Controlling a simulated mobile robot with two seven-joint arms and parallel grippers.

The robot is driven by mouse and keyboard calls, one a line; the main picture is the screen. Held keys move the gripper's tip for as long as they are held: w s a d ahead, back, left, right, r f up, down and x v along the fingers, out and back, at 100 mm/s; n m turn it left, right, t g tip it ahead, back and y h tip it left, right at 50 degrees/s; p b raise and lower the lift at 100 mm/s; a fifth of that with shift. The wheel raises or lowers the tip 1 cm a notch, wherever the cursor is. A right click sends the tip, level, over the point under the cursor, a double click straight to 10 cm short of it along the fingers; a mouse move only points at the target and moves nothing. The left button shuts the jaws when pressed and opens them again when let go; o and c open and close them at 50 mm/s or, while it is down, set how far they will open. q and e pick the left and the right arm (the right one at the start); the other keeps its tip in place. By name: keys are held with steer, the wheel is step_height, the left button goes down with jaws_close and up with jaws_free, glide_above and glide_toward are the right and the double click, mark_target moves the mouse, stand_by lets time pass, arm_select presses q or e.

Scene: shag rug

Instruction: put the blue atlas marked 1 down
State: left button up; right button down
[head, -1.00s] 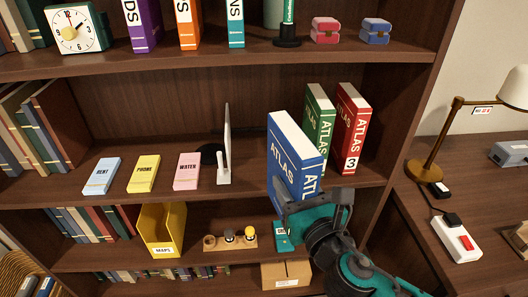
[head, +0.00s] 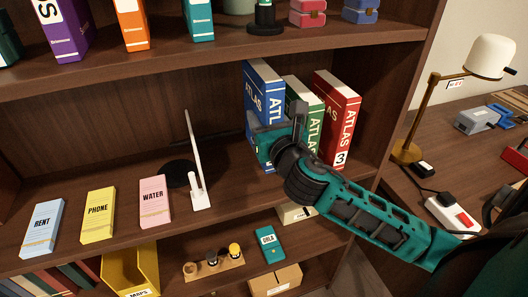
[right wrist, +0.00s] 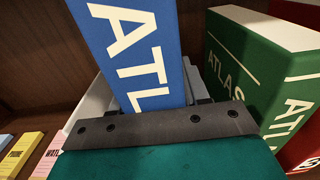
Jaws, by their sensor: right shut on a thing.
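The blue atlas (head: 263,88) stands upright on the middle shelf, or just above it; I cannot tell which. It is left of the green atlas (head: 308,98) and the red atlas (head: 336,108) marked 3. My right gripper (head: 270,135) is shut on the blue atlas at its lower spine. In the right wrist view the blue atlas (right wrist: 135,45) rises from between the fingers, with the green atlas (right wrist: 255,65) close on the right. The blue atlas's number and lower edge are hidden by my gripper. My left gripper is not in view.
A bookend (head: 195,165) stands left of the blue atlas. The shelf's right side wall (head: 400,90) is beyond the red atlas.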

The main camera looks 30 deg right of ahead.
steer(key=shift+f, duration=0.75)
step_height(320, 180, down, 4)
steer(key=shift+r+b, duration=0.1)
steer(key=shift+b, duration=1)
steer(key=shift+f, duration=0.4)
steer(key=c, duration=0.6)
jaws_free()
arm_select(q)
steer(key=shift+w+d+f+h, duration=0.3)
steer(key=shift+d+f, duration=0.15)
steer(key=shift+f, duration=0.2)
arm_select(e)
steer(key=shift+o, duration=0.2)
